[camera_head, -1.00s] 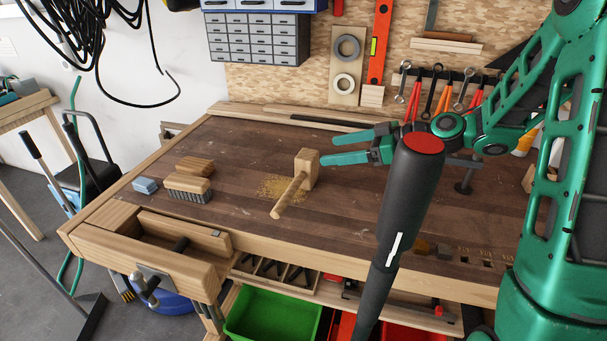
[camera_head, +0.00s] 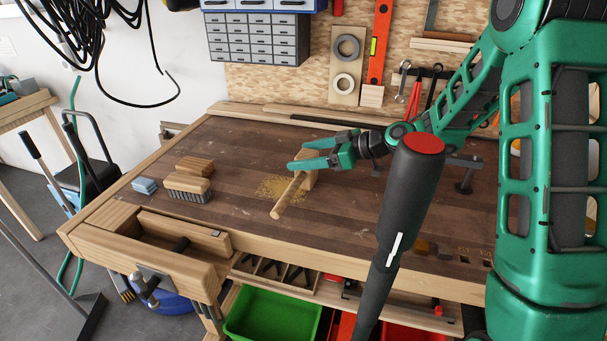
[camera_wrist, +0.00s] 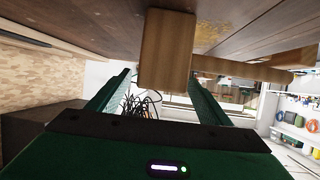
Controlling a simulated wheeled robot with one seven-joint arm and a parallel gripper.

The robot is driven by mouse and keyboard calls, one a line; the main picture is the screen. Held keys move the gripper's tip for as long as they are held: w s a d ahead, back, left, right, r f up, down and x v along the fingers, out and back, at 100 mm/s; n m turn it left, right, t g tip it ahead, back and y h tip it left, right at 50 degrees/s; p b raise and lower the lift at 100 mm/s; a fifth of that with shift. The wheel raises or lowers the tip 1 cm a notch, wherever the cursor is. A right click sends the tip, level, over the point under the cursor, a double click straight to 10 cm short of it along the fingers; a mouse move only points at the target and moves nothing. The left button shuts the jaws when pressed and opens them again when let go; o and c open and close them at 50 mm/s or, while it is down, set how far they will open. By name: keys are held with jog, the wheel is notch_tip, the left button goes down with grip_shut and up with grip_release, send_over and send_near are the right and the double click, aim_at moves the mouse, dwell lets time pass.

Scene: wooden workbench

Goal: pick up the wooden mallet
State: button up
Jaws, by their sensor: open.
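The wooden mallet (camera_head: 289,196) stands on its head on the workbench (camera_head: 235,212), with its handle slanting toward the front edge. My gripper (camera_head: 300,155) is open, its green fingers around or just above the mallet head and hiding part of it in the head view. In the wrist view the mallet head (camera_wrist: 167,50) lies between the two spread fingers of my gripper (camera_wrist: 158,90), and the handle (camera_wrist: 240,68) runs off to the right. I cannot tell whether a finger touches the head.
A brush (camera_head: 188,187), a wooden block (camera_head: 195,166) and a blue block (camera_head: 145,185) lie to the left of the mallet. Sawdust (camera_head: 272,188) lies around the mallet. A vise (camera_head: 170,250) is at the front left corner. The bench between brush and mallet is clear.

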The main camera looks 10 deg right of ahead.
jog(key=c, duration=1.3)
jog(key=shift+c, duration=0.9)
jog(key=shift+r, duration=0.2)
